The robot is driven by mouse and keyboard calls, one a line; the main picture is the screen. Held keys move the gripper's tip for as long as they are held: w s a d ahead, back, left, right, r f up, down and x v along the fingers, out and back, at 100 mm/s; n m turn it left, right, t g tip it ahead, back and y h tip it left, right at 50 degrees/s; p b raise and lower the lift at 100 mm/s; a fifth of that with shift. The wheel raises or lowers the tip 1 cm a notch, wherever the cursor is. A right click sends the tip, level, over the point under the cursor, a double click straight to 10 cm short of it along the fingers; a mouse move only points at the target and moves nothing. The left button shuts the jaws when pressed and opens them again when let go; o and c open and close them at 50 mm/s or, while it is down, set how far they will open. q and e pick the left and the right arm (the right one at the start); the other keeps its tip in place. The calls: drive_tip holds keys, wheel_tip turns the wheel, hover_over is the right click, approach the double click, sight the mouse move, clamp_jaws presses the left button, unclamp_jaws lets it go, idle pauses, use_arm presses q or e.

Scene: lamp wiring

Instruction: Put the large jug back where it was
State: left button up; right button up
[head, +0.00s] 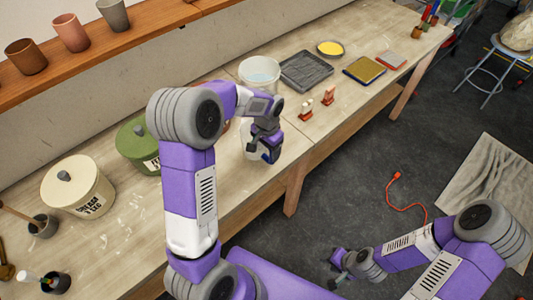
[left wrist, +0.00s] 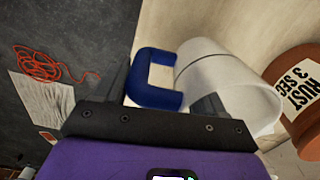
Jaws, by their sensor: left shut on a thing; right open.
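The large jug is white with a blue handle. In the head view the jug (head: 247,153) is at the bench's front part, largely hidden by my left arm. In the left wrist view its white body (left wrist: 240,88) and blue handle (left wrist: 158,98) are seen close up. My left gripper (head: 264,148) is shut on the blue handle; its fingers (left wrist: 165,97) stand either side of it. I cannot tell whether the jug's base touches the bench. My right gripper (head: 338,272) is open and empty, low over the floor, away from the bench.
A white bucket (head: 260,66) of pale liquid and a dark tray (head: 306,71) are behind the jug. A terracotta jar (left wrist: 296,98) is close beside it. Green (head: 138,138) and cream (head: 78,190) lidded jars stand left. Small red-and-white items (head: 305,110) are right.

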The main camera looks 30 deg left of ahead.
sight(267, 158)
use_arm(q)
drive_tip(key=shift+f, duration=1.65)
drive_tip(key=shift+f, duration=0.15)
drive_tip(key=o, duration=1.7)
drive_tip(key=shift+r, duration=0.2)
wheel_tip(267, 158, up, 12)
drive_tip(key=shift+p, duration=0.45)
drive_tip(key=shift+f, duration=0.1)
